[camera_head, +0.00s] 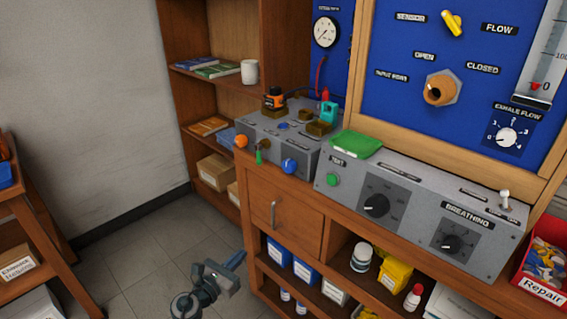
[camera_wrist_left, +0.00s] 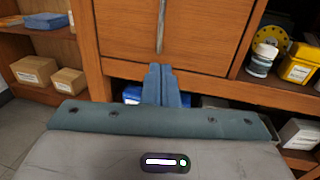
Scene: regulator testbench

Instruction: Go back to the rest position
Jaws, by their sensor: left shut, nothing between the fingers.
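My left gripper (camera_head: 236,260) shows low in the head view, in front of the bench's lower shelves and below the drawer (camera_head: 278,213). It is shut and empty. In the left wrist view its two fingers (camera_wrist_left: 160,84) are pressed together, pointing at the wooden front below the drawer handle (camera_wrist_left: 161,25). I cannot tell whether they touch the wood. My right gripper is in neither view.
The testbench has a grey control box (camera_head: 420,205), a blue panel (camera_head: 400,95) and a green cloth (camera_head: 355,144). A red bin (camera_head: 541,264) stands at the right. A wooden shelf (camera_head: 30,240) is at the left. The floor (camera_head: 135,250) between is clear.

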